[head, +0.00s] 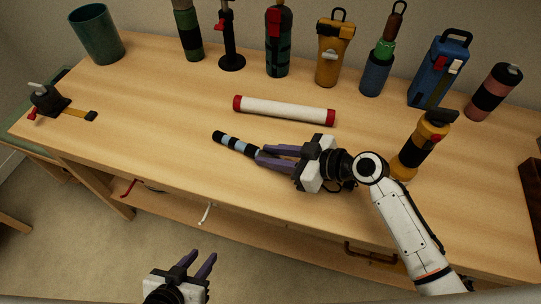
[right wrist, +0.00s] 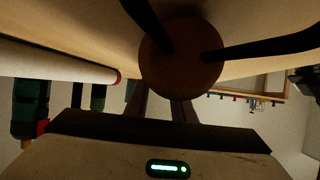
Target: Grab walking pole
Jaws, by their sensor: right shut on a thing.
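A short striped pole (head: 235,145) in black, pale blue and white, which looks like the walking pole, lies at the front middle of the table in the head view. My right gripper (head: 262,155) reaches it from the right, with its purple fingers shut on its right end. The fingers and wrist hide the rest of it. In the right wrist view a round brown face (right wrist: 180,65) with dark strips is close in front of the fingers; I cannot tell what part it is. My left gripper (head: 205,262) is open and empty, low in front of the table.
A white tube with red caps (head: 285,110) lies just behind the pole. A yellow-and-black flask (head: 411,157) stands right of my right wrist. Several bottles line the back, with a green cup (head: 97,35) at left. The table's left middle is clear.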

